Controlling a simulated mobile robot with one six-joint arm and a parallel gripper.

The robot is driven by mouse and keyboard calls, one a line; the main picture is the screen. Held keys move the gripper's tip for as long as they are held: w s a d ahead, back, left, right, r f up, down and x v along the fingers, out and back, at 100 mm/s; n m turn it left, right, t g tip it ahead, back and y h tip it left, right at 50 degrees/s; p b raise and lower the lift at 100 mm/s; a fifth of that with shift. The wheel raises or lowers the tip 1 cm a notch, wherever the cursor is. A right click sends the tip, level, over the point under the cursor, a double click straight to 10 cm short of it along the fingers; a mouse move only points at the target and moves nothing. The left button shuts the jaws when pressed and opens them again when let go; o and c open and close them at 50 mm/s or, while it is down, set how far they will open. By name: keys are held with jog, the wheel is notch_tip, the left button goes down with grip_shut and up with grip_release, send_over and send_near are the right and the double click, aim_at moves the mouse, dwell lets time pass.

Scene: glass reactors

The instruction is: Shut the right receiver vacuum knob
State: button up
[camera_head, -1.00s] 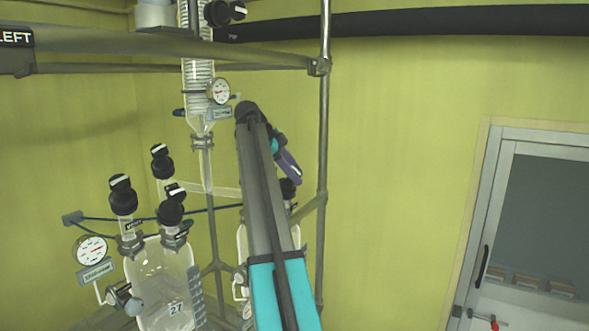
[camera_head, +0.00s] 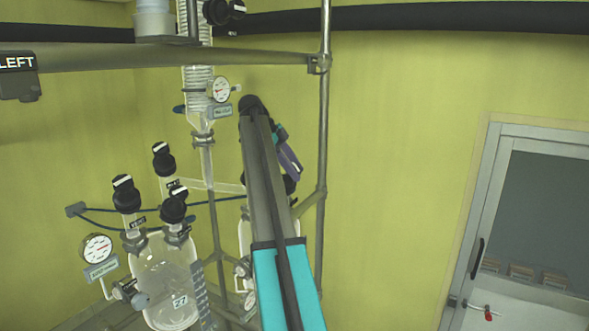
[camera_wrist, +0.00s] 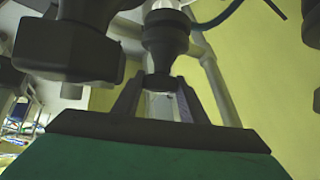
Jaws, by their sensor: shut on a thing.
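In the wrist view, a black knob (camera_wrist: 166,42) with a ribbed collar sits at the tips of my gripper (camera_wrist: 163,80). The two fingers close on it from both sides, and its label is not readable. In the head view, my arm covers most of the right receiver (camera_head: 243,232), a glass vessel of which only the left edge shows. A black knob (camera_head: 290,184) shows partly just right of my arm. My fingertips are hidden there.
The left receiver (camera_head: 165,285) stands to the left with several black knobs and a gauge (camera_head: 97,248). A glass condenser (camera_head: 200,80) hangs above. A metal frame post (camera_head: 322,150) stands close right of my arm. A large dark body (camera_wrist: 70,40) crowds the wrist view's left.

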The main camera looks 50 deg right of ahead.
jog(key=shift+s+a+f, duration=0.1)
jog(key=shift+f, duration=0.15)
jog(key=o, duration=0.9)
jog(key=shift+o, duration=0.8)
jog(key=shift+r, duration=0.1)
jog(key=shift+n+h+b, duration=0.3)
jog(key=shift+b, duration=0.9)
jog(key=n+t+h+b, duration=0.1)
jog(key=b, duration=0.2)
jog(key=shift+n+t+h+b, duration=0.7)
jog(key=shift+n+t, duration=0.1)
jog(key=shift+n, duration=0.1)
jog(key=shift+n+t+h+p, duration=0.3)
jog(key=shift+n+t+h, duration=0.2)
jog(key=shift+n+t, duration=0.2)
jog(key=shift+r+n+t+h+p, duration=0.1)
jog(key=shift+n+t+h+p, duration=0.85)
jog(key=shift+n+t, duration=0.65)
